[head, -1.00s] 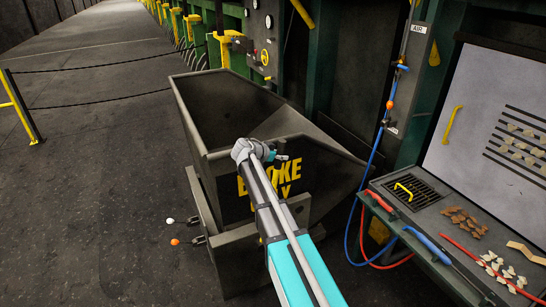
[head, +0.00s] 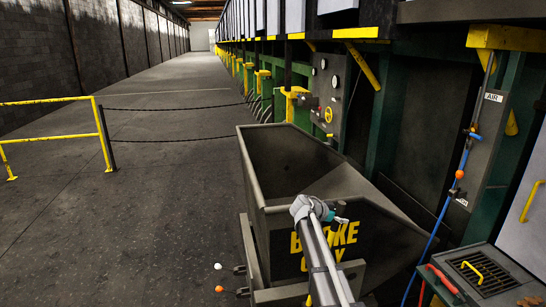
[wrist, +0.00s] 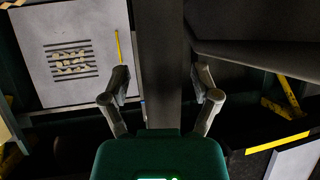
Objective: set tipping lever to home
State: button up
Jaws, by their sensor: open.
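Two levers stick out to the left from the lower frame of a dark tipping hopper (head: 385,245) in the head view. One ends in a white knob (head: 217,266), the other in an orange knob (head: 218,289) just below it. I cannot tell which one is the tipping lever. My gripper (head: 338,218) is in front of the hopper's yellow lettering, up and to the right of both knobs and well apart from them. In the wrist view my gripper (wrist: 162,90) is open and empty, and neither knob shows there.
A yellow barrier (head: 55,103) with dark ropes stands at the left. Bare floor (head: 130,230) lies left of the hopper. At the right are an air line with an orange ball (head: 459,174), a red-handled tool (head: 442,279) and a bench with a grille (head: 485,276).

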jog(key=shift+r+p, duration=4.15)
jog(key=shift+r, duration=0.2)
jog(key=shift+r, duration=0.25)
jog(key=shift+r+p, duration=0.2)
jog(key=shift+p, duration=0.25)
jog(key=shift+f, duration=0.1)
